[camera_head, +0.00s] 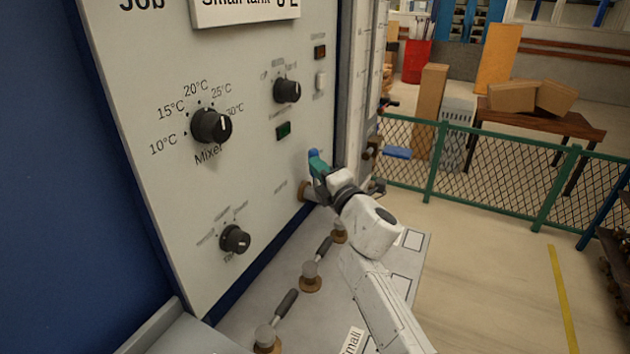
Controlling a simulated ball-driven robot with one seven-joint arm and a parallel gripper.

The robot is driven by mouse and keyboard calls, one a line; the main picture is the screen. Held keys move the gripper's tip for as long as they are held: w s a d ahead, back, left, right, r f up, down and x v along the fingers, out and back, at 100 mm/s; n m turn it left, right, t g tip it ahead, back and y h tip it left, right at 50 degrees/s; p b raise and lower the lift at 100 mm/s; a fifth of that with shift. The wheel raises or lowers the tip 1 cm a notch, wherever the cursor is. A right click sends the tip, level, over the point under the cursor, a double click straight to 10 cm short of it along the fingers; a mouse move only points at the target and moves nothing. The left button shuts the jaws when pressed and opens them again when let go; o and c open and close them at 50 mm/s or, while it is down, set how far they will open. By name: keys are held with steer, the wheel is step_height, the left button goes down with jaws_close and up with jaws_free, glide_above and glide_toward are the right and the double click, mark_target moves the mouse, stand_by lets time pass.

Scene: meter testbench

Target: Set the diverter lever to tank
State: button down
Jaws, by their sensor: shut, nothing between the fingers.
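A lever with a blue tip (313,154) stands up from the lower right of the white panel. I take it for the diverter lever, but its label is too small to read. A brass fitting (305,190) shows below the tip, at the panel's lower right edge. My gripper (317,164) has teal fingers, which are shut and empty. They are at the blue tip and overlap it in the picture. I cannot tell whether they touch. My gripper and wrist hide most of the lever's shaft and pivot.
The panel carries a Mixer knob (211,125), two smaller knobs and small switches. Several dark-handled levers on brass bases, including one handle (286,303), rise from the grey bench below. Another blue handle (397,152) sticks out to the right. A green fence (500,170) stands behind; open floor lies right.

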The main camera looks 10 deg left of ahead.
steer(key=w+d+m+g+h, duration=0.1)
steer(key=w+d+m, duration=0.1)
steer(key=w, duration=0.5)
steer(key=shift+d+r+m+b, duration=0.2)
steer(key=shift+r+m+b, duration=0.1)
steer(key=shift+r+m, duration=0.1)
stand_by(0.3)
steer(key=shift+w+d, duration=0.2)
stand_by(0.3)
